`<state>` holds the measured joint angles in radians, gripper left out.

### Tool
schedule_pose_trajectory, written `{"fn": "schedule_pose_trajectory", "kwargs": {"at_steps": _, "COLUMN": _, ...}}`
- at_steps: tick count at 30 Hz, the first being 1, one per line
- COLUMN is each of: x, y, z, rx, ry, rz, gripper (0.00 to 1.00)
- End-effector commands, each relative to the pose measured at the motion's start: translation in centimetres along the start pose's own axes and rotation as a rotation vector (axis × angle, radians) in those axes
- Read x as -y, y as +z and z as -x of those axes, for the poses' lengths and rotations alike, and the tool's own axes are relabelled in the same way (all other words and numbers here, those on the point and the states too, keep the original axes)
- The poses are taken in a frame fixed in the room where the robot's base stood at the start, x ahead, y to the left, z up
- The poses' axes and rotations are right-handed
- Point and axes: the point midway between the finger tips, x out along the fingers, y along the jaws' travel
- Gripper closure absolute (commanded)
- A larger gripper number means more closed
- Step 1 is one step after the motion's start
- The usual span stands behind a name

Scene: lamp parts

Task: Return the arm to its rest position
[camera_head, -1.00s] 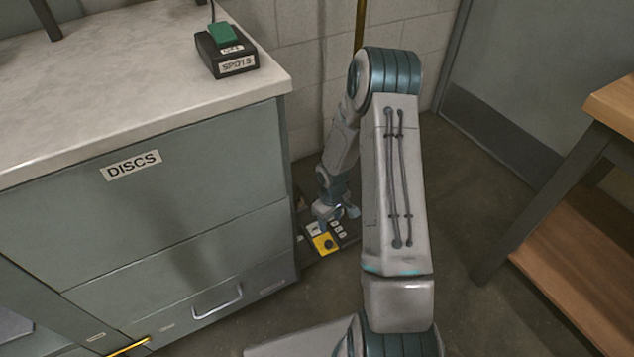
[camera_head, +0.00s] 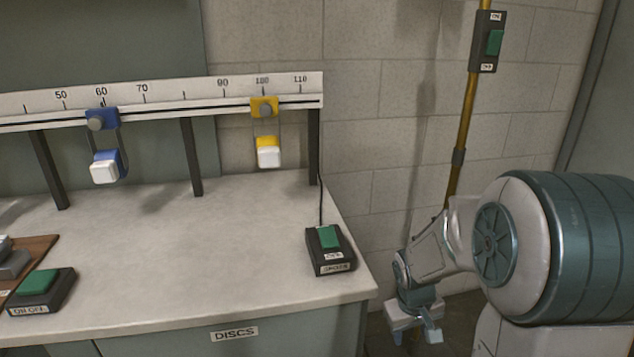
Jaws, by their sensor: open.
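My gripper (camera_head: 416,336) shows at the lower right, at the end of my bent arm. It points down and sits to the right of the bench's right edge, apart from the switch boxes on the top. It is open, and I see nothing held in it. The bulky elbow of my arm fills the right side of the view and hides part of the wall and floor there.
The bench top (camera_head: 200,260) carries a SPOTS switch box (camera_head: 330,250) at its right edge and another green-button switch box (camera_head: 40,291) at left. A scaled rail (camera_head: 183,95) holds a blue lamp (camera_head: 104,165) and a yellow lamp (camera_head: 268,150). A wall switch (camera_head: 487,42) hangs upper right.

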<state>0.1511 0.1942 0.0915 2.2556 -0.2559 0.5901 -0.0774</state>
Motion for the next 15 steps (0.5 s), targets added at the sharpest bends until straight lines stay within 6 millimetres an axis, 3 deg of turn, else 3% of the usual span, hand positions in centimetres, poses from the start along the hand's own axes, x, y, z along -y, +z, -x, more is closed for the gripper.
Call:
{"fn": "schedule_pose_trajectory", "kwargs": {"at_steps": 1, "x": -0.1, "y": 0.4, "z": 3.7, "rx": -0.015, "ry": 0.005, "rz": -0.015, "gripper": 0.54}}
{"fn": "schedule_pose_trajectory", "kwargs": {"at_steps": 3, "x": 0.1, "y": 1.2, "z": 7.0, "rx": -0.028, "ry": 0.005, "rz": -0.044, "gripper": 0.54}}
{"fn": "schedule_pose_trajectory", "kwargs": {"at_steps": 9, "x": 1.1, "y": 4.2, "z": 16.4, "rx": -0.071, "ry": -0.012, "rz": -0.123, "gripper": 0.54}}
{"fn": "schedule_pose_trajectory", "kwargs": {"at_steps": 15, "x": 2.4, "y": 7.7, "z": 24.4, "rx": -0.115, "ry": -0.053, "rz": -0.196, "gripper": 0.54}}
